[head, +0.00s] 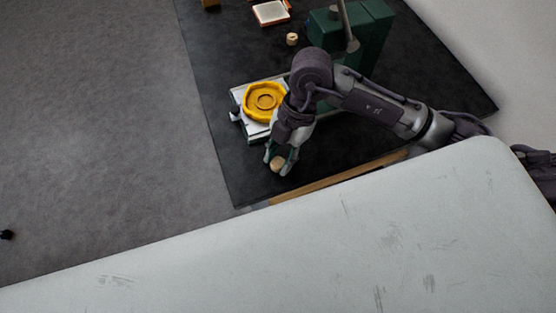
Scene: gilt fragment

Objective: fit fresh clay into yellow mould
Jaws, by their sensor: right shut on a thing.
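The yellow mould (264,101) is a round, faceted dish with a raised ring in its middle. It sits on a pale metal plate (238,97) on the dark bench. My right gripper (281,163) points down just in front of the mould, beyond the plate's near edge. It is shut on a small tan lump, which looks like the fresh clay (277,164). The clay is apart from the mould. My right wrist and forearm hide the right side of the plate. My left gripper is not in view.
A dark green machine (370,35) with a metal lever stands behind my right arm. A small tan cylinder (292,39) and a shallow tray with a pale inside (271,13) lie at the back. The dark bench top (213,60) is clear on the left.

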